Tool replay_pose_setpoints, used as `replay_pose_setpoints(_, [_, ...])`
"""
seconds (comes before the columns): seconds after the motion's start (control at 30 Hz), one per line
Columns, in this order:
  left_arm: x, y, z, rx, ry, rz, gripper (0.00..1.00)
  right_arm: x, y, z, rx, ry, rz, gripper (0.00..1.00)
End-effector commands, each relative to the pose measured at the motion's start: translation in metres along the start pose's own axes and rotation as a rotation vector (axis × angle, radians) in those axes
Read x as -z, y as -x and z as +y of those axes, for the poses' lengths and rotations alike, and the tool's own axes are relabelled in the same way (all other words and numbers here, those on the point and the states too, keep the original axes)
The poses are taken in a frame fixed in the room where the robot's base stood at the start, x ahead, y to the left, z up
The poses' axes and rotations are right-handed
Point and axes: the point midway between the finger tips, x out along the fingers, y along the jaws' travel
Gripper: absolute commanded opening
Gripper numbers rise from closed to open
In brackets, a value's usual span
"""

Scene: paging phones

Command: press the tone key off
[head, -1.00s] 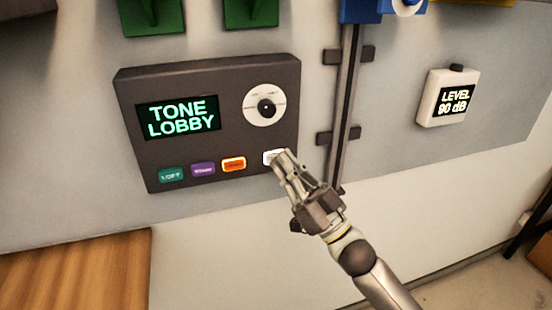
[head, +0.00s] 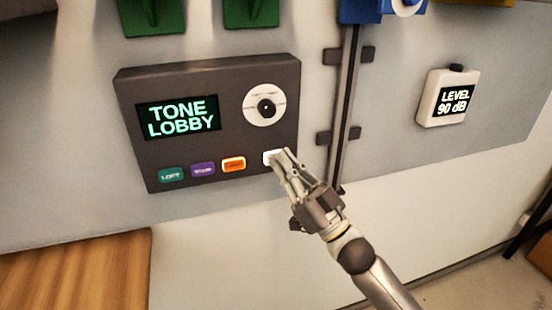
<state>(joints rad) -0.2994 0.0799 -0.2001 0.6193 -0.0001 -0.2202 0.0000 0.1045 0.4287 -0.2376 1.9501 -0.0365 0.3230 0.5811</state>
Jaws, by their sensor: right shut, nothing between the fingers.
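A dark grey wall panel (head: 225,135) carries a screen (head: 178,117) that reads "TONE LOBBY" in green letters. A row of keys runs along its lower edge: a green key (head: 171,174), a purple key (head: 203,169), an orange key (head: 233,164) and a white key (head: 271,157) at the right end. My right gripper (head: 284,156) is shut and empty, with its fingertips at the right side of the white key and covering part of it. I cannot tell whether the tips touch the key. My left gripper is not in view.
A round white dial (head: 264,105) sits above the white key. A dark vertical rail (head: 347,110) with brackets runs right of the panel. A white level meter (head: 449,97) reads "LEVEL 90 dB". A wooden surface (head: 75,270) is at lower left.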

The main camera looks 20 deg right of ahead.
Motion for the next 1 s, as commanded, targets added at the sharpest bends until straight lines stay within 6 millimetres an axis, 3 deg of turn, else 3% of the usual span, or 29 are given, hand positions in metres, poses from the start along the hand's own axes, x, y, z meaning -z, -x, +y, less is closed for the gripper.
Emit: replay_pose_setpoints(1.0, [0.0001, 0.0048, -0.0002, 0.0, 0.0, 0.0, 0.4, 0.0033, 0.0041, -0.003, 0.0, 0.0, 0.0, 0.0])
